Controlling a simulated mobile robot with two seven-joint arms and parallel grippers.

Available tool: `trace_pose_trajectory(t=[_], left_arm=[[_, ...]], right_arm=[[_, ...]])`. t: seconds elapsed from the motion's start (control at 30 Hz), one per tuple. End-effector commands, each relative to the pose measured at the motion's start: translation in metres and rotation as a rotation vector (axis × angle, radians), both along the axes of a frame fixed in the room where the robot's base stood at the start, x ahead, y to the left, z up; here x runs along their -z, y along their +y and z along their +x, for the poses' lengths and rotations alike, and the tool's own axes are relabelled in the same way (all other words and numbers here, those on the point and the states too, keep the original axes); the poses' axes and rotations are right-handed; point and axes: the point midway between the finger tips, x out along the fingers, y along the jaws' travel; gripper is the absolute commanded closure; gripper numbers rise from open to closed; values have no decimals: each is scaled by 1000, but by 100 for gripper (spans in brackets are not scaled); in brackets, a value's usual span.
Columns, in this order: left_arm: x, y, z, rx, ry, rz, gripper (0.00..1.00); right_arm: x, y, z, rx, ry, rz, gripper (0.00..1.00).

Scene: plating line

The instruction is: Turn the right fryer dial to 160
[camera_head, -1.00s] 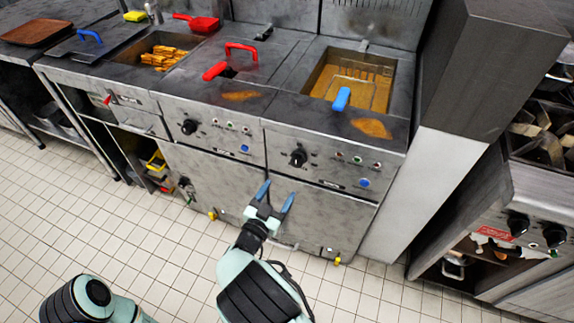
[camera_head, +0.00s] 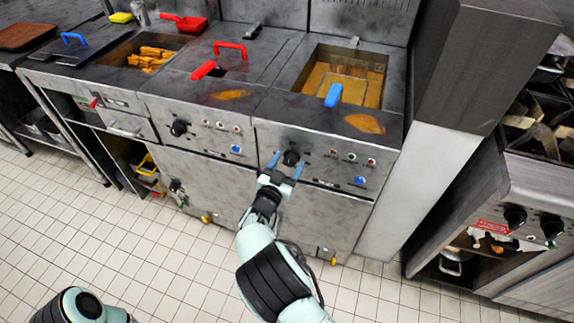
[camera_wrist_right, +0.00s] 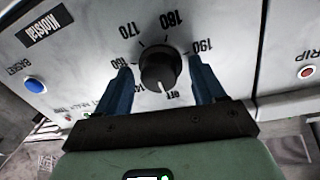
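The right fryer dial (camera_head: 291,158) is a round black knob on the right fryer's front panel (camera_head: 325,143). In the right wrist view the dial (camera_wrist_right: 158,68) sits between the two blue fingers, with a printed scale around it that appears upside down. Its pale pointer mark seems to face the bottom of the picture, near the "off" label. My right gripper (camera_head: 287,165) is open, one finger on each side of the dial, with gaps visible in the right wrist view (camera_wrist_right: 161,66). My left arm shows at the lower left; its gripper is out of frame.
A blue button (camera_head: 360,181) and small lamps sit right of the dial. The left fryer dial (camera_head: 179,128) is on the neighbouring panel. A blue-handled basket (camera_head: 347,89) hangs in the oil above. Tiled floor lies open in front.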

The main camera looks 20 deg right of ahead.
Motion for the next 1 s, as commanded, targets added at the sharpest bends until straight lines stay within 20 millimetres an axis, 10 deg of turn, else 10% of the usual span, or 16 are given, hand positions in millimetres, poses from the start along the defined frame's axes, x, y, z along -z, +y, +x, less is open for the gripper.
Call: trace_pose_trajectory(t=[0.17, 1.0], left_arm=[[0, 0, 0, 0, 1, 0, 100], [10, 6, 11, -12, -30, 14, 100]], right_arm=[[0, 0, 0, 0, 0, 0, 86], [0, -1, 0, 3, -174, 258, 87]])
